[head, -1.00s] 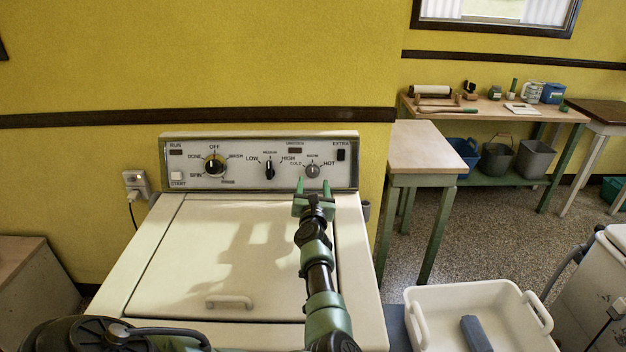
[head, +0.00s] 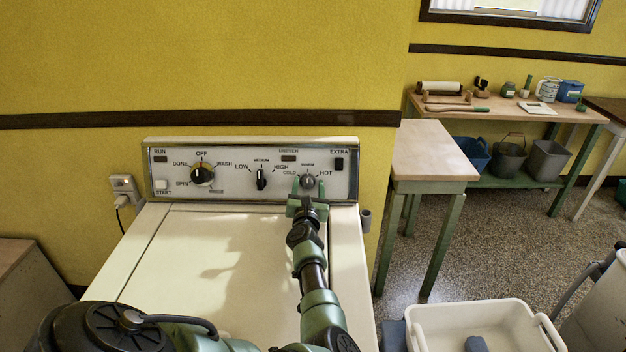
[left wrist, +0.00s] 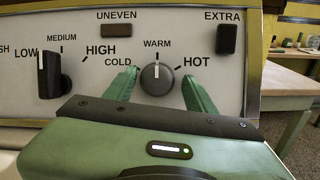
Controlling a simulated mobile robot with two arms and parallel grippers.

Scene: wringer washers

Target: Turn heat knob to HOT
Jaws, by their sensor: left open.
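The heat knob (head: 308,181) is a grey dial at the right of the washer's control panel (head: 222,182), between the COLD and HOT labels. In the left wrist view the heat knob (left wrist: 157,78) has its white pointer straight up at WARM. My left gripper (head: 308,187) is open at the panel. Its green fingers (left wrist: 161,88) stand one on each side of the knob, with a visible gap on both sides. How far the tips are from the panel face, I cannot tell. My right gripper is not in view.
A black level knob (head: 262,180) sits left of the heat knob, and the EXTRA switch (head: 339,164) is to its right. The washer's white lid (head: 215,260) lies below the panel. A wooden table (head: 434,155) and a white tub (head: 480,325) stand to the right.

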